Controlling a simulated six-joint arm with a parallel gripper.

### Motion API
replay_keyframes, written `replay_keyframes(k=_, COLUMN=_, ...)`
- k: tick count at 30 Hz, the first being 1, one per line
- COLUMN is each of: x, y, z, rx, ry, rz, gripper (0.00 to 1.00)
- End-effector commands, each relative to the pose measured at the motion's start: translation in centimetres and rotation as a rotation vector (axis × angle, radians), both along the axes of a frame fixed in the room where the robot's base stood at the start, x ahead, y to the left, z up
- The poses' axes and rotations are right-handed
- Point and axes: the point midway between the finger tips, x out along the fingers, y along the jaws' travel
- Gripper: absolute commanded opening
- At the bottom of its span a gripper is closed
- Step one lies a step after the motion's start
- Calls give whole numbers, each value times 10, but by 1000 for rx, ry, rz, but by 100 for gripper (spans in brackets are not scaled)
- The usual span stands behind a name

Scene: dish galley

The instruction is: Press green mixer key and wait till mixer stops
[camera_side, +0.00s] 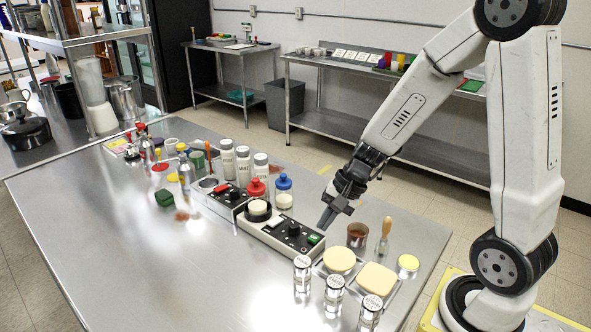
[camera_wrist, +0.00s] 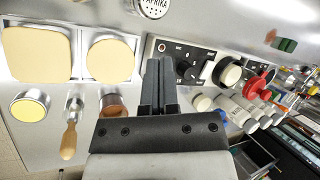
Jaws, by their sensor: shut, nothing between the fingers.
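The mixer (camera_side: 275,236) is a pale box with a dark top panel, standing mid-table in the side view. Its green key (camera_side: 314,239) is at the panel's near right end, beside a black knob (camera_side: 293,230). A round cream-topped vessel (camera_side: 258,207) sits at the other end. In the wrist view the knob (camera_wrist: 188,71) and vessel (camera_wrist: 229,73) show, while the green key is hidden, apparently behind my fingers. My gripper (camera_side: 325,224) is shut and empty, pointing down close above the key; I cannot tell whether it touches. It also shows in the wrist view (camera_wrist: 158,62). Whether the mixer runs is unclear.
A similar box with a red switch (camera_side: 220,187) stands behind the mixer. Red-lidded (camera_side: 256,190) and blue-lidded (camera_side: 284,191) jars are close by. Labelled shakers (camera_side: 334,294), a tray with cream pieces (camera_side: 340,260) and a copper cup (camera_side: 357,235) crowd the near side. The left front table is clear.

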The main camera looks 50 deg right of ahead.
Motion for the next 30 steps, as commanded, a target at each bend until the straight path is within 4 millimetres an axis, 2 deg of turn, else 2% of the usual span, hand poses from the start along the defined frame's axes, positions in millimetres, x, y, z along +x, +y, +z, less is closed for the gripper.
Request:
replay_keyframes(k=6, x=23, y=-17, z=6, rx=156, ry=-21, rz=-226, gripper=0)
replay_keyframes(k=13, x=42, y=-35, z=14, rx=277, ry=-55, rz=-396, gripper=0)
replay_keyframes(k=19, x=49, y=-43, z=17, rx=321, ry=-71, rz=-455, gripper=0)
replay_keyframes(k=30, x=49, y=-43, z=17, rx=324, ry=-73, rz=-459, gripper=0)
